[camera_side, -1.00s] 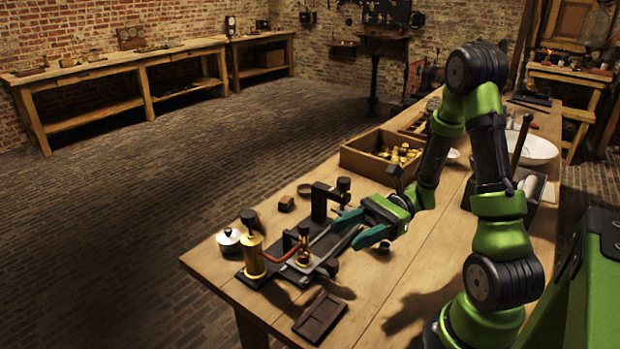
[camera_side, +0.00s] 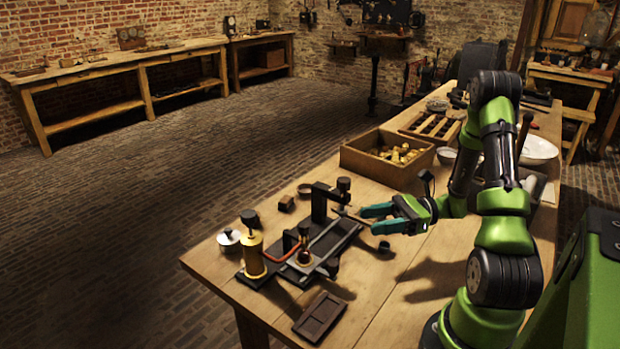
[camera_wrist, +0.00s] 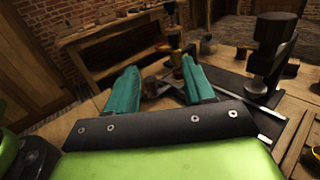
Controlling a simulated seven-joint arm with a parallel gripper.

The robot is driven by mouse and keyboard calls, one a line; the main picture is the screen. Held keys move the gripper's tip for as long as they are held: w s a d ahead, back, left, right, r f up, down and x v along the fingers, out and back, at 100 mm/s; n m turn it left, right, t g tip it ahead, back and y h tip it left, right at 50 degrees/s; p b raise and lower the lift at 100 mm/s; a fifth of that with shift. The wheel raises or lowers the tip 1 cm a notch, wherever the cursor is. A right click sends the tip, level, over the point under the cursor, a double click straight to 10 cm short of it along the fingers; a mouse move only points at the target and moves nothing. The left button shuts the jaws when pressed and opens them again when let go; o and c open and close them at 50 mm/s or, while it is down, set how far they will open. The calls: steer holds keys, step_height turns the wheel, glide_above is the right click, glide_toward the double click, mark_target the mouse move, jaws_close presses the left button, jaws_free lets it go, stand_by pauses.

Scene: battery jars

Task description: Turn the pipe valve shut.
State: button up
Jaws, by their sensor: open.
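A dark pipe rig stands on a black base plate (camera_side: 338,240) near the table's left end. It carries a brass cylinder (camera_side: 254,257), a copper-red pipe (camera_side: 283,256) and dark posts with round knobs (camera_side: 343,185). I cannot tell for sure which part is the valve handle. A thin dark rod (camera_side: 350,216) reaches from the rig towards my gripper (camera_side: 372,219). My gripper is right of the rig, its teal fingers apart, with nothing visibly held. In the wrist view, my gripper (camera_wrist: 160,74) points at the rig, with a dark post (camera_wrist: 268,55) to its right.
A wooden box of brass pieces (camera_side: 387,158) stands behind the rig. A small dark tray (camera_side: 320,317) lies in front, and a lidded metal pot (camera_side: 229,240) stands at the left edge. Bare tabletop lies right of the rig.

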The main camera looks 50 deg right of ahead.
mark_target(304, 224)
steer(key=shift+t+h, duration=0.3)
steer(key=shift+h, duration=0.1)
steer(key=x, duration=0.5)
steer(key=w+d+x, duration=0.1)
steer(key=x, duration=1)
steer(key=shift+w+d+f, duration=0.1)
steer(key=shift+w+f, duration=0.1)
steer(key=shift+w, duration=0.1)
